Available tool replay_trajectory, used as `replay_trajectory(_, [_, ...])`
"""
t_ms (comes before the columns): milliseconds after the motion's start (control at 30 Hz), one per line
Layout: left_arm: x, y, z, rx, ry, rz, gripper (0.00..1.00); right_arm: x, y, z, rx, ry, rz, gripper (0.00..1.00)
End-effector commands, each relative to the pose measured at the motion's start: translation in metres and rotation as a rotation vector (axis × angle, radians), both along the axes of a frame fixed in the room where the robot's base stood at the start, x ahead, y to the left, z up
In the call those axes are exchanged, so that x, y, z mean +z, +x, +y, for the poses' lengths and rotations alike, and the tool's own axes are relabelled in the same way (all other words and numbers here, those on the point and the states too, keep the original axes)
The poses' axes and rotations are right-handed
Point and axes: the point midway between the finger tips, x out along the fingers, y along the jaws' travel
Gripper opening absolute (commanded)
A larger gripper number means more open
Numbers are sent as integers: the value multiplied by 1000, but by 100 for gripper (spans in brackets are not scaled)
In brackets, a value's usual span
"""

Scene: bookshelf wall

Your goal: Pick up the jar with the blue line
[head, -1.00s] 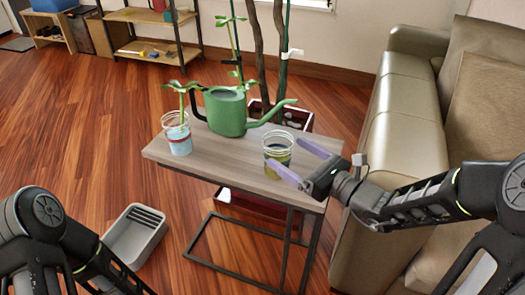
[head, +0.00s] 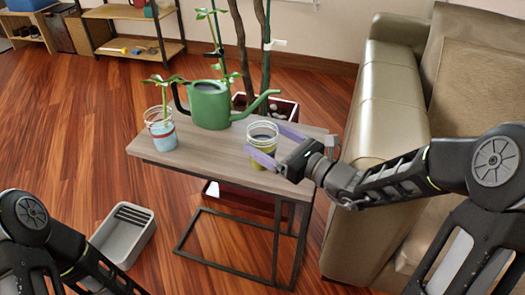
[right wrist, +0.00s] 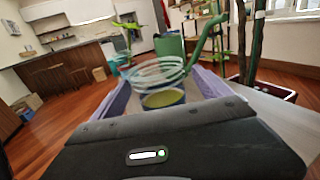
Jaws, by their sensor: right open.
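The jar with the blue line (head: 262,139) is clear, with a dark blue band and yellow-green contents. It stands upright near the right end of the small wooden side table (head: 205,165). My right gripper (head: 270,146) is open, its purple fingers on either side of this jar. In the right wrist view the jar (right wrist: 163,99) sits between the spread fingers; its lower part is hidden by the gripper body. A second jar (head: 162,135), with a red line, light blue lower part and a plant cutting, stands at the table's left. My left gripper is out of view.
A green watering can (head: 208,105) stands at the back of the table, its spout reaching toward the jar. A potted plant (head: 283,112) stands behind. A beige sofa (head: 375,110) is close on the right. A grey bin (head: 125,235) sits on the floor at left.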

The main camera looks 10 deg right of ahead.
Motion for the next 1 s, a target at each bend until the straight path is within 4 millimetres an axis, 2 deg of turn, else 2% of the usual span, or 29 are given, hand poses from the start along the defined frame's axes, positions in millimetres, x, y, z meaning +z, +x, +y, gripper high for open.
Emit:
replay_trajectory(167, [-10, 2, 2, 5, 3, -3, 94, -7, 19, 16, 3, 1, 0, 88])
replay_trajectory(367, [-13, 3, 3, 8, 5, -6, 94, -4, 37, 29, 2, 0, -1, 88])
replay_trajectory(967, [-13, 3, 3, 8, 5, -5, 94, -4, 38, 29, 1, 1, -1, 88])
replay_trajectory(1000, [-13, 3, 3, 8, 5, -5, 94, -4, 38, 29, 1, 0, 0, 86])
